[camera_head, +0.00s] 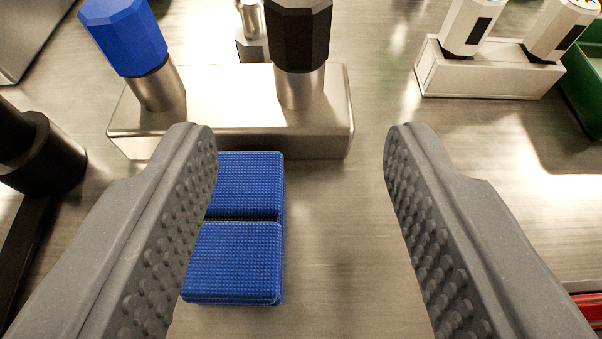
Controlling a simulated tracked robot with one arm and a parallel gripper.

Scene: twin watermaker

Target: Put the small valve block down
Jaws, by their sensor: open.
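My gripper (301,150) is open, with its two grey, studded fingers wide apart and nothing held between them. A metal valve block (235,135) with a blue knob (125,35) and a black knob (301,32) stands upright on the metal surface, just beyond my fingertips. A smaller pale block (485,75) with two white knobs stands at the upper right, apart from my gripper. The view does not settle which of these is the small valve block. The tops of the white knobs are cut off by the picture edge.
Two blue textured pads (235,255) lie beside the left finger, partly hidden by it. A black cylindrical part (40,155) stands at the left. A green bin (585,85) and a red edge (588,308) show at the right.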

